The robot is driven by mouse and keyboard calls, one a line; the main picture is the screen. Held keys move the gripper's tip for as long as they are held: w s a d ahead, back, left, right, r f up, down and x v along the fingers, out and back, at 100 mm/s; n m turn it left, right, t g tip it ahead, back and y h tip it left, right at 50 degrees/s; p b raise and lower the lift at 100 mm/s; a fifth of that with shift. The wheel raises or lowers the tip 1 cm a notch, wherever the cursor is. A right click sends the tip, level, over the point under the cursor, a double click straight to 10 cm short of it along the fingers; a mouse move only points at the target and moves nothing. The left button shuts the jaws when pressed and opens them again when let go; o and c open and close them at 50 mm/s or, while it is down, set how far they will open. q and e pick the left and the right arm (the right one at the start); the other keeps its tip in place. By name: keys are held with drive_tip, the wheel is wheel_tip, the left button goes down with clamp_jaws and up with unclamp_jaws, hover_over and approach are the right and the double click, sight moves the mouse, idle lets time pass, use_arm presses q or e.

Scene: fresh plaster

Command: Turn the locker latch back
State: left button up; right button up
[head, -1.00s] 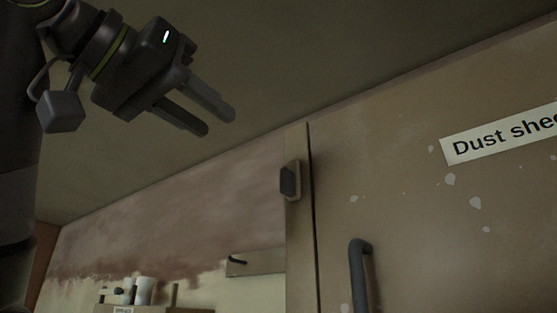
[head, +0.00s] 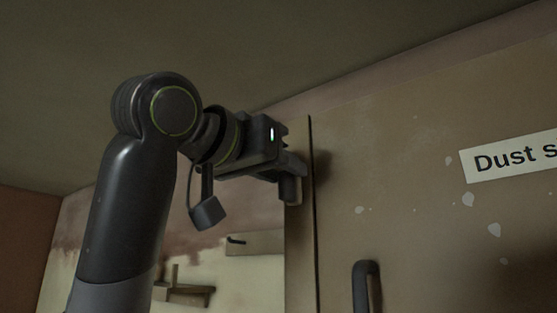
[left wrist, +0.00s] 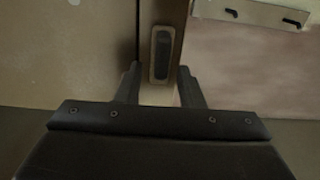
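The locker latch (left wrist: 162,56) shows in the left wrist view as a dark elongated knob on a pale plate, its long side upright in that picture. It sits on the narrow post beside the locker door (head: 420,235). My left gripper (left wrist: 160,72) is open, with one finger on each side of the latch's near end and gaps between fingers and knob. In the head view the left gripper (head: 292,182) is at the post's edge and hides most of the latch. Contact cannot be told there. My right gripper is in neither view.
The door has a dark bar handle (head: 366,285) and a label (head: 510,155) partly reading "Dust s". A board with a dark hook (head: 255,243) is on the plastered wall left of the locker. The ceiling (head: 300,50) slopes across above the arm.

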use_arm(q)
clamp_jaws()
drive_tip(key=shift+s+m, duration=0.1)
drive_tip(key=shift+m, duration=0.2)
drive_tip(key=m+b, duration=0.1)
drive_tip(key=m, duration=0.1)
drive_tip(key=d+m+b, duration=0.1)
drive_tip(key=m, duration=0.1)
drive_tip(key=s+m+b, duration=0.1)
drive_tip(key=m, duration=0.1)
drive_tip(key=shift+d+f+m, duration=0.3)
drive_tip(key=shift+f, duration=0.1)
drive_tip(key=m, duration=0.1)
drive_tip(key=m+b, duration=0.1)
drive_tip(key=m, duration=0.1)
drive_tip(key=f+m, duration=0.1)
drive_tip(key=m, duration=0.1)
drive_tip(key=shift+s+d+f+b, duration=0.1)
drive_tip(key=shift+s+d+b, duration=0.2)
drive_tip(key=shift+d+b, duration=0.1)
drive_tip(key=m, duration=0.3)
drive_tip(key=f+m+b, duration=0.1)
drive_tip(key=m, duration=0.1)
drive_tip(key=shift+d+f+m, duration=0.15)
drive_tip(key=shift+f+m, duration=0.05)
drive_tip(key=shift+m, duration=0.2)
